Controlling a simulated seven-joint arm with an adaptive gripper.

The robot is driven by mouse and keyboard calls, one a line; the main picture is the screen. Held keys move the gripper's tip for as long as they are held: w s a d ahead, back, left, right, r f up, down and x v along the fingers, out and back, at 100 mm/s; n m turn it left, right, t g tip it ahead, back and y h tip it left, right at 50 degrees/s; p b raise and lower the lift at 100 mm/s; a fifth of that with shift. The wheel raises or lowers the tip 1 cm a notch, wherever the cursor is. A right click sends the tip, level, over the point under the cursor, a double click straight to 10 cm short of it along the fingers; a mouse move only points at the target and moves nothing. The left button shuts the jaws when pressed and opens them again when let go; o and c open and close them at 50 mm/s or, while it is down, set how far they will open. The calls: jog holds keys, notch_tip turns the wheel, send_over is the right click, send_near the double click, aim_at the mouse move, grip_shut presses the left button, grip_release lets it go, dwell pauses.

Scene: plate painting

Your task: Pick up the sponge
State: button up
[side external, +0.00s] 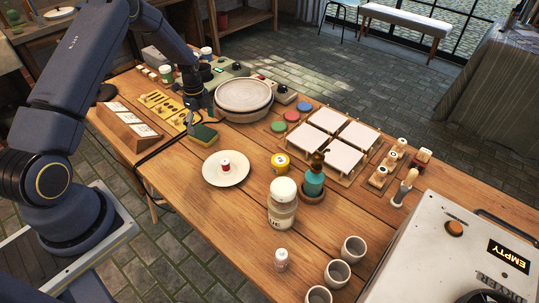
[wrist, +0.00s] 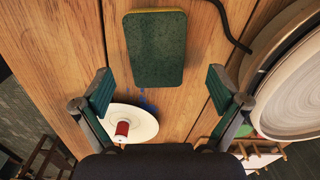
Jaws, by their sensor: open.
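The sponge (side external: 204,135) lies flat on the wooden table, left of the round grey wheel. It has a dark green top and a yellow edge. In the wrist view the sponge (wrist: 158,50) is ahead of the fingertips and roughly centred between them. My gripper (wrist: 160,88) is open and empty, with a finger on each side and nothing between the pads. In the side view my gripper (side external: 199,115) is just above and behind the sponge, small and partly dark against the arm. I cannot tell the exact height between them.
The round wheel (side external: 250,84) is close by on the right. A black cable (side external: 160,150) runs along the table to the left. Bare wood (side external: 190,180) lies in front.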

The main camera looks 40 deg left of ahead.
aim_at(202, 132)
jog(key=f, duration=0.4)
jog(key=shift+s+a+f, duration=0.1)
jog(key=shift+s+f, duration=0.1)
jog(key=shift+f, duration=0.05)
jog(key=shift+c, duration=0.4)
jog(key=c, duration=0.7)
